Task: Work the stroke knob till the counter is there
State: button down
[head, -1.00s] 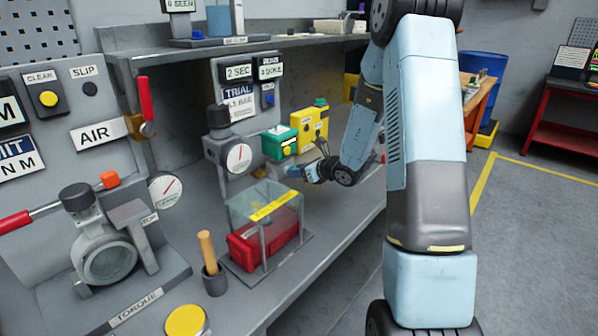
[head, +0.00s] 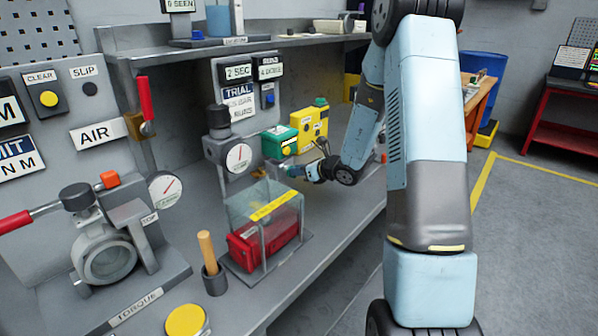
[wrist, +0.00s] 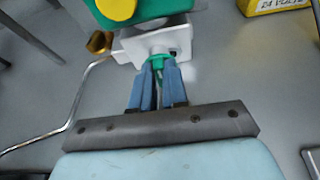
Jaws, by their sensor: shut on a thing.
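A green actuator (head: 279,140) with a white label on its face stands on the bench in the head view. In the wrist view its green body (wrist: 150,12) with a round yellow part is at the top, above a pale grey bracket (wrist: 152,42). A small green knob (wrist: 159,60) projects below the bracket. My gripper (wrist: 160,72) has its two blue fingers shut on this knob. In the head view my gripper (head: 291,171) is low in front of the actuator; the knob is hidden or too small to tell there. I cannot read any counter on the actuator.
A yellow box (head: 313,126) stands beside the actuator, right of it. A clear guard box (head: 262,206) over a red block is in front, left of my arm. A dial gauge (head: 238,158) and small displays (head: 237,72) are behind.

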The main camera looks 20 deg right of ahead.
jog(key=m, duration=0.1)
jog(key=m+y, duration=0.1)
jog(key=m+g+y, duration=0.1)
jog(key=shift+w+d, duration=0.3)
jog(key=shift+d, duration=0.1)
jog(key=m, duration=0.1)
jog(key=m+y, duration=0.2)
jog(key=shift+w+d+f+m+g, duration=0.2)
jog(key=shift+d+f+m+g, duration=0.1)
jog(key=shift+m, duration=0.1)
jog(key=shift+y, duration=0.3)
jog(key=c, duration=1.1)
grip_release()
jog(key=shift+a, duration=0.1)
jog(key=shift+c, duration=0.2)
jog(key=shift+f, duration=0.1)
